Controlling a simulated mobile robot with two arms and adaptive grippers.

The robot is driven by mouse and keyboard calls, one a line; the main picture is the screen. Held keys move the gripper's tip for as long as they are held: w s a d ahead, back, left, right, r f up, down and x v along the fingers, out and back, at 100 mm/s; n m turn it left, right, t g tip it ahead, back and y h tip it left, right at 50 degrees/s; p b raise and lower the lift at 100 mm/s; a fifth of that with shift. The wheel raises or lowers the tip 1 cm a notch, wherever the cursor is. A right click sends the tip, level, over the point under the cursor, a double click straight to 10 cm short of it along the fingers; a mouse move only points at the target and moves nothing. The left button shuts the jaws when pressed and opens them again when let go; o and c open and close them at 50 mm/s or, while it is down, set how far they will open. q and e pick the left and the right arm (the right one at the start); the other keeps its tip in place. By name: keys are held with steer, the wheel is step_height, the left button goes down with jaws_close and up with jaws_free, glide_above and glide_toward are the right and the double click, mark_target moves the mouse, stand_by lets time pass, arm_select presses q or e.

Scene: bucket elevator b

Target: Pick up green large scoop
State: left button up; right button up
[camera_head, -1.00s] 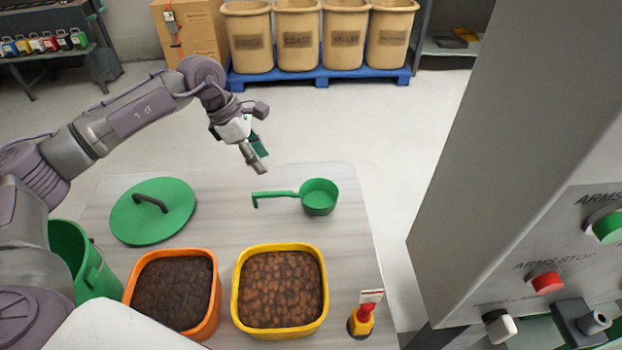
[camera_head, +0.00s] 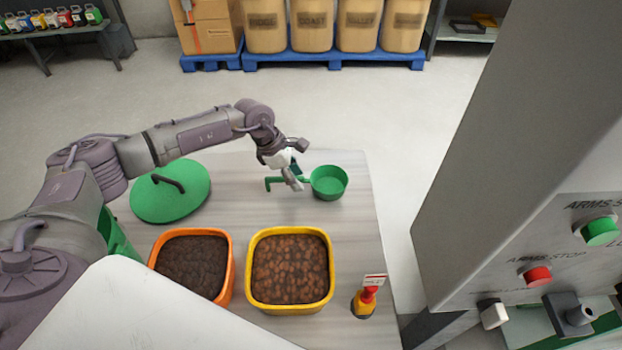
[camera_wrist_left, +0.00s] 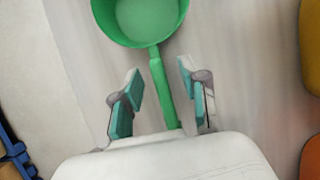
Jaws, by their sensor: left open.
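The green large scoop (camera_head: 329,183) lies on the table, its round bowl to the right and its handle pointing left. My left gripper (camera_head: 297,178) is over the scoop's handle and partly hides it in the head view. In the left wrist view, the scoop's bowl (camera_wrist_left: 140,18) is at the top. Its handle (camera_wrist_left: 161,85) runs down between the two parted fingers of the left gripper (camera_wrist_left: 158,92), with a gap on each side. The gripper is open and holds nothing. My right gripper is not in view.
On the table (camera_head: 230,171) are a green lid (camera_head: 172,200), an orange bin (camera_head: 229,275) of dark soil, a yellow bin (camera_head: 331,270) of brown lumps and a small red-and-yellow device (camera_head: 364,303). A grey control cabinet (camera_head: 480,150) stands at the right.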

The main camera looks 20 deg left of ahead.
mark_target(298, 177)
arm_select(q)
steer(key=shift+w+d+f, duration=0.15)
steer(key=shift+f, duration=0.35)
jaws_close()
steer(key=shift+r, duration=0.15)
steer(key=shift+r, duration=0.25)
step_height(298, 177, up, 4)
steer(key=shift+d+f+b, duration=0.15)
steer(key=shift+f+b, duration=0.1)
steer(key=shift+b, duration=0.75)
steer(key=s+d+r+b, duration=0.3)
steer(key=d+r, duration=0.3)
steer(key=d, duration=0.5)
steer(key=shift+s+r, duration=0.25)
steer(key=shift+r, duration=0.15)
